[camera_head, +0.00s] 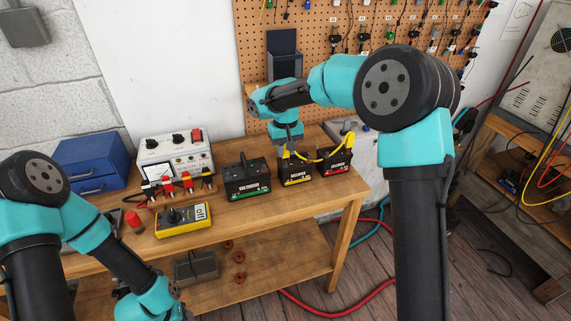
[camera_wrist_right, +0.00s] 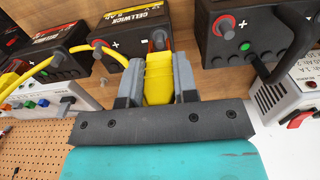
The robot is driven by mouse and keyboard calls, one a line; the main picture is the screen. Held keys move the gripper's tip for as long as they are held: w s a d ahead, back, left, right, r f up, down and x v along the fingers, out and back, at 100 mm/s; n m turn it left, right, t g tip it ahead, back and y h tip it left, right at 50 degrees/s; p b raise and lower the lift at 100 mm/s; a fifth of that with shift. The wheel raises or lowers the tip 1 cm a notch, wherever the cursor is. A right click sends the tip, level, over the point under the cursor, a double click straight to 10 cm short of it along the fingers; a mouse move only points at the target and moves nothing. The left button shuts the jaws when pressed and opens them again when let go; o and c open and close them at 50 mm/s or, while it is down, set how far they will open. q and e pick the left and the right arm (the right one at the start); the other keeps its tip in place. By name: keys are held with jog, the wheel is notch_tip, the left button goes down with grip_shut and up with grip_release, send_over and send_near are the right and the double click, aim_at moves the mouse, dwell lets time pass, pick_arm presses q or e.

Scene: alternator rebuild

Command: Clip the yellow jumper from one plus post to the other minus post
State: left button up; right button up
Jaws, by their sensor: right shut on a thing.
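My right gripper (camera_head: 286,150) is shut on a yellow clip (camera_wrist_right: 158,75) of the yellow jumper (camera_head: 312,157), over the middle battery (camera_head: 297,171). In the right wrist view, the clip's nose is at the dark post end of the middle battery (camera_wrist_right: 125,40); whether it bites the post is unclear. The cable passes over that battery's red-ringed plus post. My left gripper is out of view.
A yellow multimeter (camera_head: 183,220), a white meter box (camera_head: 177,157) and a blue drawer box (camera_head: 91,164) stand left on the wooden bench (camera_head: 256,212). A pegboard (camera_head: 330,30) is behind. The bench front near the batteries is clear.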

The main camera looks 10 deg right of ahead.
jog(key=shift+f, duration=0.45)
jog(key=o, duration=0.8)
jog(key=shift+r, duration=4.3)
